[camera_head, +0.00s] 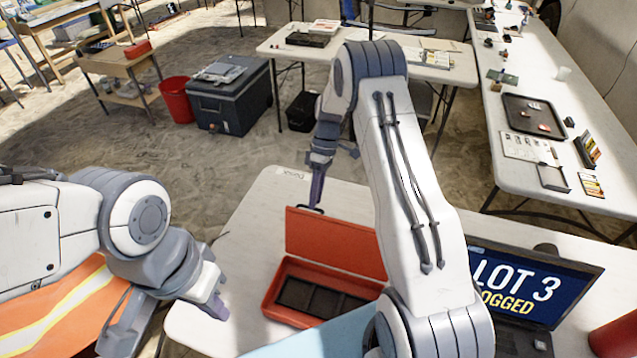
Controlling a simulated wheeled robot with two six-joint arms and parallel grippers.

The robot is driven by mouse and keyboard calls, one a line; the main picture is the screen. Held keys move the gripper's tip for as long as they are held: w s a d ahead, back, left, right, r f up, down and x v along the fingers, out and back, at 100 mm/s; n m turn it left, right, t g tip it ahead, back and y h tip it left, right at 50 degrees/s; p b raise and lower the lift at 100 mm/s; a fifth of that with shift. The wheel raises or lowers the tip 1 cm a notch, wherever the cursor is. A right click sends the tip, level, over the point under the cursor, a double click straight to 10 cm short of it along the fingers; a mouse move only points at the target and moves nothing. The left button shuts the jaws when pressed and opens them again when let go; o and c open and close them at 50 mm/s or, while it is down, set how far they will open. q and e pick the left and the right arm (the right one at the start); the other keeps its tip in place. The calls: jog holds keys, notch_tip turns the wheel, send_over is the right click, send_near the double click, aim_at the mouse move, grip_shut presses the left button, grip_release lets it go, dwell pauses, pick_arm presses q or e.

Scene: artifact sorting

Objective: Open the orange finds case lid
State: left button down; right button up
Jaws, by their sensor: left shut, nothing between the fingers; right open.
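The orange finds case (268,303) sits on the near white table with its interior facing up and dark compartments inside. Its lid (325,238) stands raised along the case's far side, with a small dark handle at its top edge. My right gripper (318,185) is open, fingers pointing down, at the lid's upper left edge by the handle. I cannot tell if it touches the lid. My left gripper (217,305) is shut and empty, just left of the case. My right arm hides part of the lid and the case's right side.
A laptop (525,285) reading "LOT 3 LOGGED" stands right of the case, with a red object (615,335) at the right edge. A light blue surface (310,340) lies in front. The table left of the lid is clear.

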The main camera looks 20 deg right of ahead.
jog(key=b+v, duration=0.2)
jog(key=v, duration=0.7)
jog(key=shift+r, duration=0.15)
jog(key=s+a+r+m+t+h, duration=0.1)
jog(key=s+a+r, duration=0.4)
jog(key=a, duration=0.4)
jog(key=s+a+r+t+h, duration=0.1)
jog(key=s+a+r+h, duration=0.15)
jog(key=s+a, duration=0.55)
jog(key=s+a+m+t, duration=0.1)
jog(key=s+a+t, duration=0.1)
jog(key=s, duration=1.6)
jog(key=shift+s+f+y, duration=0.25)
jog(key=shift+f+y, duration=0.05)
jog(key=shift+y, duration=0.15)
